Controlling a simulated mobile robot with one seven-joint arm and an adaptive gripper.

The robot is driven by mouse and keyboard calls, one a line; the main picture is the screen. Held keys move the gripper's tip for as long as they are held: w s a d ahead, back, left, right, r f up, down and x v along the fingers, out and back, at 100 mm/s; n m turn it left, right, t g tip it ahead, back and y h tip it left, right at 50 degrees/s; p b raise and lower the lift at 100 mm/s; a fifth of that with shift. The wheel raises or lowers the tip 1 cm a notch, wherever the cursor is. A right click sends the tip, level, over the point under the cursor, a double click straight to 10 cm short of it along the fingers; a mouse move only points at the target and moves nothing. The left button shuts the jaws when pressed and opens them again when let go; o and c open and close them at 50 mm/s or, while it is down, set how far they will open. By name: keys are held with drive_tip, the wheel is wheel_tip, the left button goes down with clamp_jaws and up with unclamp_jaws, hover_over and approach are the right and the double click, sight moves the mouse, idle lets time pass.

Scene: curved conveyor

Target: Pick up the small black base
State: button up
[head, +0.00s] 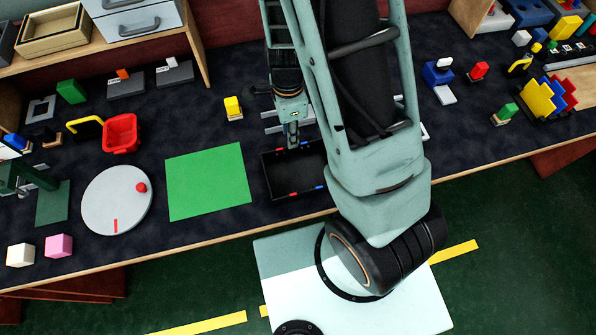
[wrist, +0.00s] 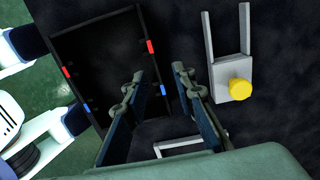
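A black tray (head: 275,185) with red and blue marks on its rim lies on the dark table below my gripper. In the wrist view the black tray (wrist: 92,62) fills the upper left, and its floor looks empty. No other small black base shows clearly, and I cannot tell whether the tray is that base. My gripper (head: 292,140) points down near the tray's back edge, partly hidden by the arm. In the wrist view my gripper (wrist: 158,72) is open with nothing held. Its fingers overlap the tray's right side in the picture; contact cannot be told.
A grey forked piece with a yellow knob (wrist: 240,90) lies right of the fingers. Another grey frame (wrist: 180,147) shows below. A green sheet (head: 208,180) lies left of the tray, with a round grey disc (head: 115,205) beyond it. A yellow block (head: 232,106) stands behind.

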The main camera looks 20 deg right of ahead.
sight(299, 171)
drive_tip(key=shift+s+d+f+b, duration=0.1)
drive_tip(key=shift+s+f+b, duration=0.05)
drive_tip(key=shift+f, duration=1.35)
drive_tip(key=shift+s+f+b, duration=0.1)
drive_tip(key=shift+f+b, duration=0.05)
drive_tip(key=shift+f, duration=1.35)
clamp_jaws()
